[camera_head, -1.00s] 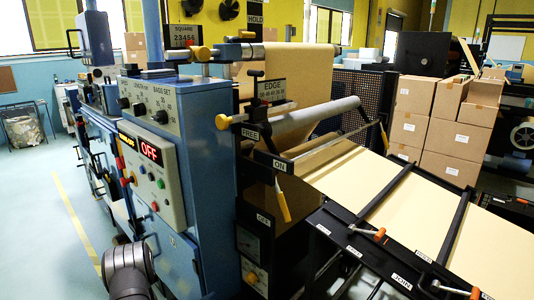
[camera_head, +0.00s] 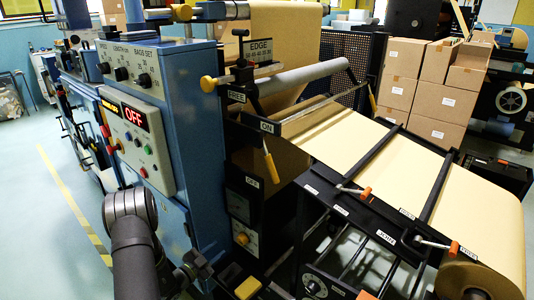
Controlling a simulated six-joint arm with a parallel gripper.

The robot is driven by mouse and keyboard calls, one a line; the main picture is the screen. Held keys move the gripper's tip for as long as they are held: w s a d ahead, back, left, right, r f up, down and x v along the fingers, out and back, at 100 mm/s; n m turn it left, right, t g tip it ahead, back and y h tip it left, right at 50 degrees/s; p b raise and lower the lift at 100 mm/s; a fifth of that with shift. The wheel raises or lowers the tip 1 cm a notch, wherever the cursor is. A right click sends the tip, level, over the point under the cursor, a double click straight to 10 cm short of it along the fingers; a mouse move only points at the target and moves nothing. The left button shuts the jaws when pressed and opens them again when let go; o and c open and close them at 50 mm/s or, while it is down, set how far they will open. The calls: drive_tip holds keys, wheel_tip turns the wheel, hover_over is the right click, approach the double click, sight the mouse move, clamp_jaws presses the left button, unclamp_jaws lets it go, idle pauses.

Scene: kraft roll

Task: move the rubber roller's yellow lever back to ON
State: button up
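The yellow lever (camera_head: 269,165) hangs steeply down on the dark side frame of the paper feed. Its handle end is beside the OFF plate (camera_head: 252,182), below the ON plate (camera_head: 267,126). The grey roller (camera_head: 305,76) lies across the brown paper above it; I cannot tell whether this is the rubber roller or whether it touches the paper. My arm (camera_head: 130,215) shows at the lower left, running out of the bottom edge. I cannot make out my gripper's fingers, and nothing of mine touches the lever.
The blue machine cabinet (camera_head: 190,110) with its red OFF display (camera_head: 132,117) stands between my arm and the lever. Orange-handled clamps (camera_head: 362,192) line the feed table. A kraft roll (camera_head: 475,275) is at lower right. Cardboard boxes (camera_head: 418,85) stand behind.

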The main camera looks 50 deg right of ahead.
drive_tip(key=s+d+r+n+t, duration=0.1)
drive_tip(key=s+d+r, duration=0.1)
drive_tip(key=r, duration=0.3)
drive_tip(key=s+d+r+n+t, duration=0.1)
drive_tip(key=s+d+r, duration=0.2)
drive_tip(key=r, duration=0.3)
drive_tip(key=s+d+r+n+t, duration=0.1)
drive_tip(key=s+d+r+n, duration=0.1)
drive_tip(key=r, duration=0.4)
drive_tip(key=shift+s+d+r+y, duration=0.1)
drive_tip(key=shift+s+d+y, duration=0.1)
drive_tip(key=shift+d, duration=0.2)
drive_tip(key=shift+s+d+r+y, duration=0.1)
drive_tip(key=shift+d+y, duration=0.1)
drive_tip(key=shift+d, duration=0.2)
drive_tip(key=n+t+y, duration=0.2)
drive_tip(key=n+t, duration=0.5)
drive_tip(key=n, duration=0.5)
approach(271, 169)
drive_tip(key=shift+n, duration=0.3)
drive_tip(key=x, duration=1.1)
drive_tip(key=shift+w+d, duration=0.1)
clamp_jaws()
